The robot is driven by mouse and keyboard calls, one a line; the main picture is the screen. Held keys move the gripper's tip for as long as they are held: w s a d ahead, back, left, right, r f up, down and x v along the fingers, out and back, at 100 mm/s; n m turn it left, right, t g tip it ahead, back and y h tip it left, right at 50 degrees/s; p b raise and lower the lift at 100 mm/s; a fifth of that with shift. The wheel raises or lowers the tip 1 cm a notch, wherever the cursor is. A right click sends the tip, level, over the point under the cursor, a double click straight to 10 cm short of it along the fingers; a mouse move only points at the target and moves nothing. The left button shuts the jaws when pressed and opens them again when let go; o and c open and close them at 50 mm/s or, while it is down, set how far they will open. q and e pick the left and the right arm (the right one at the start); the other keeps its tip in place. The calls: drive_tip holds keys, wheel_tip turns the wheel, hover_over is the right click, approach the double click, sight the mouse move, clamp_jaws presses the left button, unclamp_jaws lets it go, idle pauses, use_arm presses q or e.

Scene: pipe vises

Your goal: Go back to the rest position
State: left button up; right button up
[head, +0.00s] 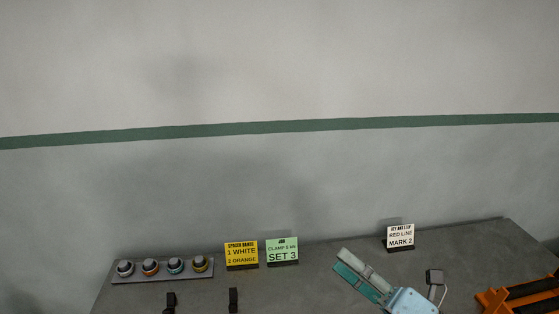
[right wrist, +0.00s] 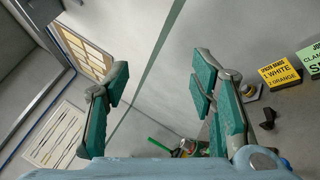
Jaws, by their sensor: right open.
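My right gripper (head: 346,264) is in the lower right of the head view, over the grey table, with its fingers pointing up and left. In the right wrist view the gripper (right wrist: 160,80) has its two green-padded fingers wide apart, with nothing between them. My left gripper is not in view.
The grey table (head: 330,262) holds a rack with several round knobs (head: 149,267), a yellow sign (head: 241,253), a green sign (head: 282,250) and a white sign (head: 400,236). An orange frame (head: 490,302) is at the right edge. Dark posts (head: 233,298) stand at the front.

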drive_tip(key=w+d+r+m+t+h, duration=0.1)
drive_tip(key=d+r+m+t+h, duration=0.1)
drive_tip(key=d+m+t+h, duration=0.9)
drive_tip(key=s+d+f+m+g+h, duration=0.25)
drive_tip(key=f+m+g+h, duration=0.2)
drive_tip(key=f+m, duration=0.35)
drive_tip(key=s+d+f+m+g+h, duration=0.1)
drive_tip(key=d+f+m+g+h, duration=0.4)
drive_tip(key=m, duration=0.4)
drive_tip(key=s+a+f+m+g+y, duration=0.2)
drive_tip(key=s+a+f+g, duration=0.3)
drive_tip(key=s+f, duration=0.4)
drive_tip(key=s+a+f+m+g+y, duration=0.2)
drive_tip(key=s+a+f+g+y, duration=0.15)
drive_tip(key=s+f+g, duration=0.5)
wheel_tip(320, 180, down, 19)
drive_tip(key=s+d, duration=0.2)
drive_tip(key=s+f+g, duration=0.1)
drive_tip(key=s+f, duration=1.2)
drive_tip(key=f, duration=0.1)
drive_tip(key=shift+s+d+m+g+h+b, duration=0.3)
drive_tip(key=shift+s+d, duration=0.05)
drive_tip(key=shift+s, duration=0.05)
